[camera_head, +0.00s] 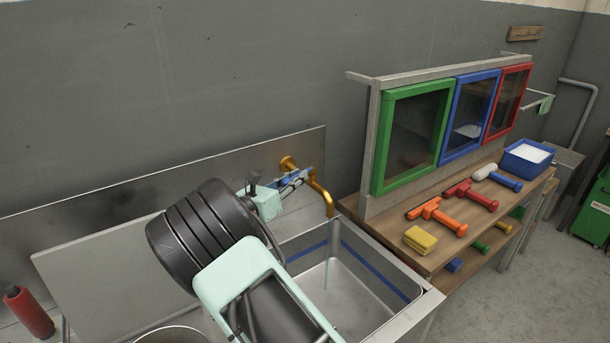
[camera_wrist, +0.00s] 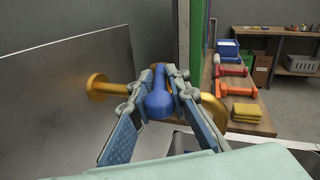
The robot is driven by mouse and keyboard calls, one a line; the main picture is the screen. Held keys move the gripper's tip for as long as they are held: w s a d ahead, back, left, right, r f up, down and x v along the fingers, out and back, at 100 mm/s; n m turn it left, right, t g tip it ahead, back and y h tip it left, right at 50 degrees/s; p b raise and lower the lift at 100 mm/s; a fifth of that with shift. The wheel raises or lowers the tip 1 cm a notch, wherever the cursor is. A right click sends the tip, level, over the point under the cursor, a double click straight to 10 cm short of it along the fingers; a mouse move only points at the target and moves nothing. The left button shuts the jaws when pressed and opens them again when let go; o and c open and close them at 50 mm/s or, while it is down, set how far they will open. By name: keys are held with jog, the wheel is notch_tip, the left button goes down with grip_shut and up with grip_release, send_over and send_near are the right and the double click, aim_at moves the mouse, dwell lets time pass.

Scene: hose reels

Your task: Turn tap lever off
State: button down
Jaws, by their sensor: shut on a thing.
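A brass tap (camera_head: 323,192) comes out of the metal splashback, its spout curving down over the sink (camera_head: 385,285). It also shows in the wrist view (camera_wrist: 104,87). Its blue lever (camera_wrist: 160,101) sits between the two fingers of my gripper (camera_wrist: 165,82), which touch it from both sides. In the head view my gripper (camera_head: 291,184) is at the tap, and the lever is mostly hidden by the fingers. A thin pale line below the spout looks like running water. My arm hides the left part of the sink.
A wooden bench (camera_head: 445,250) to the right holds a yellow sponge (camera_head: 420,240), several coloured tools and a blue bin (camera_head: 528,157). Green, blue and red framed panels stand behind them. A red bottle (camera_head: 28,312) stands at the lower left.

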jog(key=m+g+h, duration=0.1)
jog(key=h, duration=0.1)
jog(key=w+a+m+g+h+b, duration=0.1)
jog(key=m+g, duration=0.1)
jog(key=shift+w+a+h, duration=0.15)
jog(key=shift+a+h, duration=0.05)
jog(key=shift+h, duration=0.2)
jog(key=shift+w+a+r+m+g+h+b, duration=0.1)
jog(key=shift+r+m+g+h+b, duration=0.1)
jog(key=shift+m+g+h+b, duration=0.3)
jog(key=c, duration=2)
grip_release()
jog(key=shift+f, duration=0.1)
notch_tip(320, 180, up, 10)
